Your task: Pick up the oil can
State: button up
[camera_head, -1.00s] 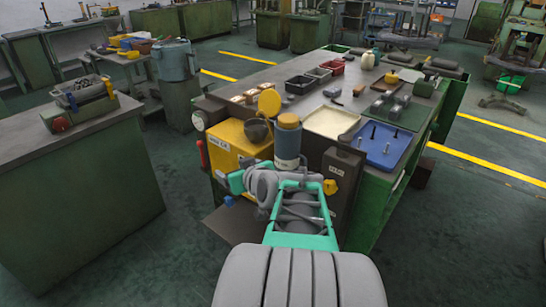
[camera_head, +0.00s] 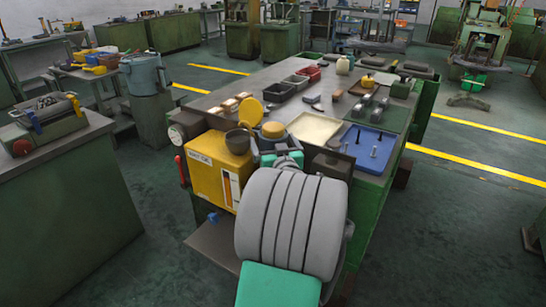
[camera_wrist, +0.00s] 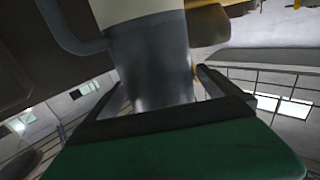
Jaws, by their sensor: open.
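The oil can, seemingly the upright cylinder with a yellow-orange top (camera_head: 272,131), stands at the near edge of the green bench. In the wrist view its blue-grey lower body (camera_wrist: 150,62) and pale band fill the upper middle, with a curved handle or spout at the left. My gripper (camera_head: 283,157) is at the can's near side in the head view, mostly hidden by my wrist. In the wrist view its open fingers (camera_wrist: 160,90) lie on either side of the can's body. Contact cannot be made out.
A yellow box (camera_head: 215,172) with a dark cup and round yellow lid stands left of the can. A cream tray (camera_head: 315,128) and blue tray (camera_head: 370,148) lie behind and right. A dark box (camera_head: 332,165) is close on the right. Floor at front left is clear.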

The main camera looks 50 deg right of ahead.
jog(key=shift+c, duration=0.6)
jog(key=c, duration=1.9)
jog(key=shift+r, duration=0.15)
jog(key=shift+c, duration=0.3)
